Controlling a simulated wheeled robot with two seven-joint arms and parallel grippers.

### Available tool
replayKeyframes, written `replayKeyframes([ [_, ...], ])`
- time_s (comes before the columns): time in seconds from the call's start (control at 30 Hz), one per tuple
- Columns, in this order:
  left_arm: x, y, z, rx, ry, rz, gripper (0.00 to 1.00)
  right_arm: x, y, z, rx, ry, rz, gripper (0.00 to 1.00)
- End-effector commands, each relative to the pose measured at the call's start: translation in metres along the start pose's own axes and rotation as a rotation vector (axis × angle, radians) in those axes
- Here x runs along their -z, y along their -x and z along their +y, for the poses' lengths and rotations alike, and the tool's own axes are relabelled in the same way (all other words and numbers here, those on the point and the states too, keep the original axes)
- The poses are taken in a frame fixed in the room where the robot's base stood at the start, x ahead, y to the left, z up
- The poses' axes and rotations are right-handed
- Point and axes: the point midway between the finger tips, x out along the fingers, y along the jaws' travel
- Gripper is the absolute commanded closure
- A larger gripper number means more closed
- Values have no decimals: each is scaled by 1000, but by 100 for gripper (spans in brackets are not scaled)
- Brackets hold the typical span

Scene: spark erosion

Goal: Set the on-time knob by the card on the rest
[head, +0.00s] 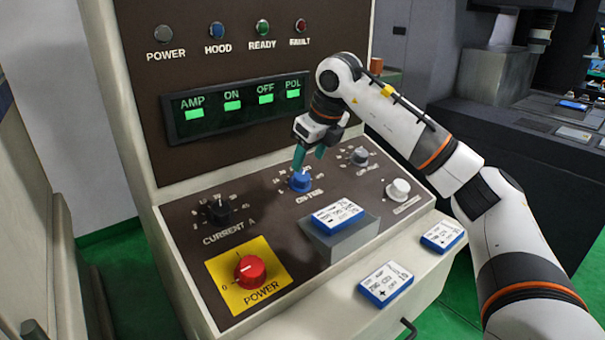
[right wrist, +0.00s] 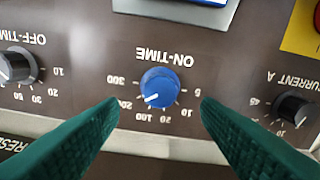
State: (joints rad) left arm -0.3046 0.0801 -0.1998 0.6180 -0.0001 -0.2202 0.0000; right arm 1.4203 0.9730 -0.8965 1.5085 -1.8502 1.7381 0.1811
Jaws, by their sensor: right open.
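The blue on-time knob (head: 300,181) is on the sloping control panel (head: 185,245). In the right wrist view the knob (right wrist: 160,88) appears upside down, its white pointer toward the lower left, near the 200 and 100 marks. My right gripper (head: 309,157) is open above the knob. In the right wrist view its green fingers (right wrist: 160,115) stand apart on either side of the knob, not visibly touching it. A blue-edged white card (head: 338,214) lies on the grey rest (head: 345,243); its print is too small to read. My left gripper is out of view.
Two more cards lie on the front ledge, one at the middle (head: 385,284) and one at right (head: 442,236). A black current knob (head: 217,211), grey off-time knob (head: 359,157), white knob (head: 398,189) and red power switch (head: 249,271) surround the on-time knob.

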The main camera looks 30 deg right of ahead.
Motion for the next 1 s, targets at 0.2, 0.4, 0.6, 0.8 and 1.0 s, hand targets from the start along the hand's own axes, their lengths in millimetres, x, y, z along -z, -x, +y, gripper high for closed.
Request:
replayKeyframes([
  [0.2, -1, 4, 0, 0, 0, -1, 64, 0, -40, -1, 1, 0, -2, 42],
  [0.4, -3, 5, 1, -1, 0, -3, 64, 0, -58, -1, 1, 0, 0, 42],
  [0.6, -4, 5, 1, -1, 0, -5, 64, 0, -62, -1, 1, 0, 1, 42],
  [0.8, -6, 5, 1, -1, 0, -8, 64, 0, -61, -1, 1, 0, 1, 54],
  [1.0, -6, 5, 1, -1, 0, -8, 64, 0, -61, -1, 1, 0, 1, 86],
])
